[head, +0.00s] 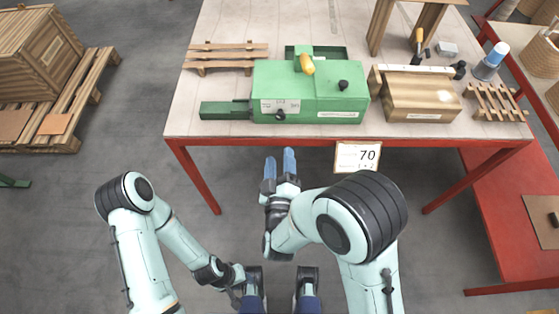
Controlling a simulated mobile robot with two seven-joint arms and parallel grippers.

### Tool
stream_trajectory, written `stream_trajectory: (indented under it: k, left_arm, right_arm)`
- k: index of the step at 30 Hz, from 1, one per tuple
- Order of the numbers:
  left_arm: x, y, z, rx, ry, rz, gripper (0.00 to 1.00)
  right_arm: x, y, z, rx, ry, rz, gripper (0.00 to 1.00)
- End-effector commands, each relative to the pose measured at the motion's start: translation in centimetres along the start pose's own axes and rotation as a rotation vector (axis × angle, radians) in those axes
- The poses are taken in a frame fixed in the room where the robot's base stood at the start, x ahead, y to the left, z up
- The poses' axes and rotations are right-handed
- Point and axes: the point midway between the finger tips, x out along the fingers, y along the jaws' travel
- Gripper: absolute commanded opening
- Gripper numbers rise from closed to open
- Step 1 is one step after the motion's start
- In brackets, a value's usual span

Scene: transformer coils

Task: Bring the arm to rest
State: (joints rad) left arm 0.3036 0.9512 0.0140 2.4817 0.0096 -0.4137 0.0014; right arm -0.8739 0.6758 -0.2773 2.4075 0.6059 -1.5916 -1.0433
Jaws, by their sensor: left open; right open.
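My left arm (135,225) comes in at the lower left and bends down to the bottom middle. My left gripper (243,290) is there, low over the floor and partly cut off by the bottom edge; it is open, with nothing seen in it. My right gripper (280,170) points forward, with its blue fingers apart and empty. In the picture it is just below the table's red front edge, under the green machine. It touches nothing that I can see. The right arm's large black-banded joint (360,215) covers part of the floor behind it.
The red-framed table (230,130) holds a green machine (315,95), a wooden block (420,97), slatted wood pieces (225,58) and a blue-capped bottle (492,62). A crate (35,55) stands left. Floor between is clear.

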Motion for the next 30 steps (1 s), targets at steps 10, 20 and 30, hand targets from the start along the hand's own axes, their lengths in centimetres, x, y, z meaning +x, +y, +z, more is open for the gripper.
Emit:
stream_trajectory:
  k: [10,20,30]
  left_arm:
    - [0.0,0.0,0.0,0.0,0.0,0.0,0.43]
    - [-0.8,0.2,0.1,0.0,-0.001,0.0,0.43]
    - [-5.6,1.8,0.6,0.003,-0.015,-0.001,0.43]
  right_arm:
    - [0.0,0.0,0.0,0.001,0.001,0.0,0.58]
    - [0.5,-0.9,2.8,0.042,-0.076,-0.074,0.58]
    - [-6.9,-6.8,21.5,0.53,-0.807,-0.502,0.58]
